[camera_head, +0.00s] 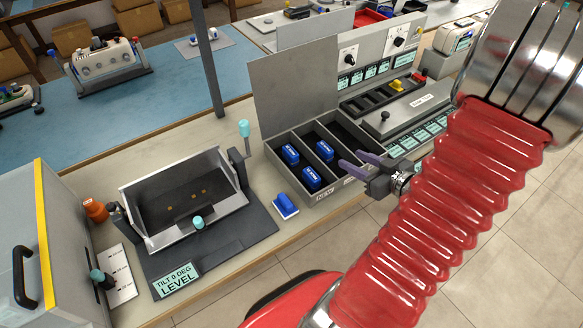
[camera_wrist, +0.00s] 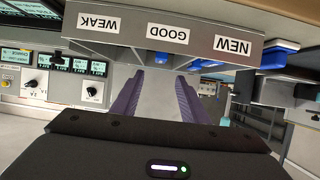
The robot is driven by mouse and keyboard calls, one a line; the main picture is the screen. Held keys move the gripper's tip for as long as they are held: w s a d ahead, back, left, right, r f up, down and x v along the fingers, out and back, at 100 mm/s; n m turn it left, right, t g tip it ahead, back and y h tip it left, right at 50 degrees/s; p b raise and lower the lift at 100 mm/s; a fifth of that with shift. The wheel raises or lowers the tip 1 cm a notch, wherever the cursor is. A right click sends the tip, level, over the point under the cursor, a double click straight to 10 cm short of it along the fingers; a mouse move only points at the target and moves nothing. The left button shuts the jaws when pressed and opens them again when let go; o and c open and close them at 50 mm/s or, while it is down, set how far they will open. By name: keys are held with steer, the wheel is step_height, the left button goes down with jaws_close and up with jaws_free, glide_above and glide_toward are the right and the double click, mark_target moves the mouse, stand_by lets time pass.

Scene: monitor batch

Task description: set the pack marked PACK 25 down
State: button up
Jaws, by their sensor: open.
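Several blue packs show in the head view, and I cannot read PACK 25 on any of them. Two blue packs (camera_head: 290,154) (camera_head: 311,178) lie in the left compartment of a grey divided bin (camera_head: 335,203), and one blue pack (camera_head: 324,150) lies in the middle compartment. Another blue pack (camera_head: 285,203) lies on a white pad outside, left of the bin. My gripper (camera_head: 350,159) is open and empty at the bin's front right. In the wrist view, my purple fingers (camera_wrist: 159,76) stand apart before the bin's labels NEW (camera_wrist: 233,46), GOOD (camera_wrist: 166,33) and WEAK (camera_wrist: 98,22), upside down.
A tilting tray (camera_head: 185,230) marked TILT 0 DEG LEVEL stands left of the bin. The bin's raised grey lid (camera_head: 293,88) stands behind it. A panel with dials and green displays (camera_head: 375,65) is behind right. The right compartment looks empty where visible.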

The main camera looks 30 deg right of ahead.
steer(key=w+d+r+g+h, duration=0.1)
steer(key=w+r+g+h, duration=0.25)
steer(key=w+r, duration=0.3)
steer(key=w+a+r+m+g+h, duration=0.1)
steer(key=a+r+h, duration=0.1)
steer(key=a+r, duration=0.45)
steer(key=s+a+r+g+y, duration=0.1)
steer(key=s+a, duration=0.5)
steer(key=a, duration=0.6)
steer(key=s+a+r+g+y, duration=0.2)
steer(key=s+a+r+y, duration=0.1)
steer(key=a, duration=1)
steer(key=s+y, duration=0.1)
steer(key=s, duration=0.1)
steer(key=shift+s+r+n, duration=0.3)
steer(key=shift+s, duration=0.05)
steer(key=shift+d, duration=0.1)
steer(key=shift+c, duration=1.1)
